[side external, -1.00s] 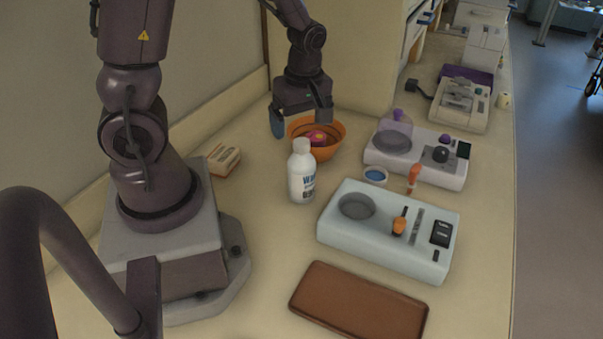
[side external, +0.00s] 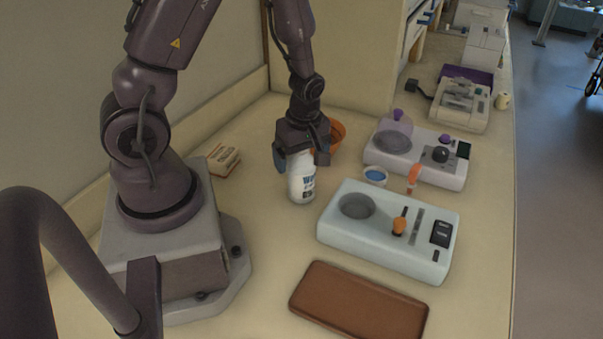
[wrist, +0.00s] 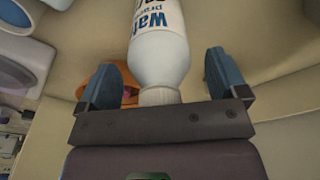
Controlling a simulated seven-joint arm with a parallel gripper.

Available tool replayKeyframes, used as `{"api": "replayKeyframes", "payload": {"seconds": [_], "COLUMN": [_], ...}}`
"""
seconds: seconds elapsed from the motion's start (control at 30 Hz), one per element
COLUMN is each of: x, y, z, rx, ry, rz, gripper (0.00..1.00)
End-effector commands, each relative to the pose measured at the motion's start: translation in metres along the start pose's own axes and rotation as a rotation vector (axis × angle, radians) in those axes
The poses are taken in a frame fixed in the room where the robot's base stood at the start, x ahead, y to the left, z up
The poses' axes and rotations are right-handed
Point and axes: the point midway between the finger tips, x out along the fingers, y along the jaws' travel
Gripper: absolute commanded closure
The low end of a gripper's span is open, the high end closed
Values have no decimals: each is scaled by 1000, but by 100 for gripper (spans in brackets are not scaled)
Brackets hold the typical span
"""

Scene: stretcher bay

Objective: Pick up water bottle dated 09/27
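A white water bottle (side external: 302,182) with blue and dark lettering stands upright on the counter in the side view. My gripper (side external: 301,163) is above it, pointing down, with its fingers on either side of the bottle's upper part. The wrist view shows the bottle (wrist: 160,55) between the two blue fingers of my gripper (wrist: 160,78), with clear gaps on both sides. The fingers are open. Part of the label reads "Wat". The 09/27 date cannot be read, and the cap is mostly hidden by the gripper.
An orange bowl (side external: 337,133) is close behind my gripper. A pale device (side external: 340,238) with a round recess is to the right, and another (side external: 440,175) is behind it. A brown tray (side external: 358,303) lies in front. A small box (side external: 223,160) is at the left.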

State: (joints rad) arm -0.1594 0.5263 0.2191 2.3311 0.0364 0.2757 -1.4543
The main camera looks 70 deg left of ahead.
Motion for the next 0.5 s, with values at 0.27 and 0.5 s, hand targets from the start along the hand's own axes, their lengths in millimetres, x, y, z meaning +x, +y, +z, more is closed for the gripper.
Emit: {"api": "replayKeyframes", "payload": {"seconds": [0.27, 0.5], "x": [0, -1], "y": [0, 0], "z": [0, 0], "rx": [0, 0], "ry": [0, 0], "rz": [0, 1], "gripper": [70, 70]}}
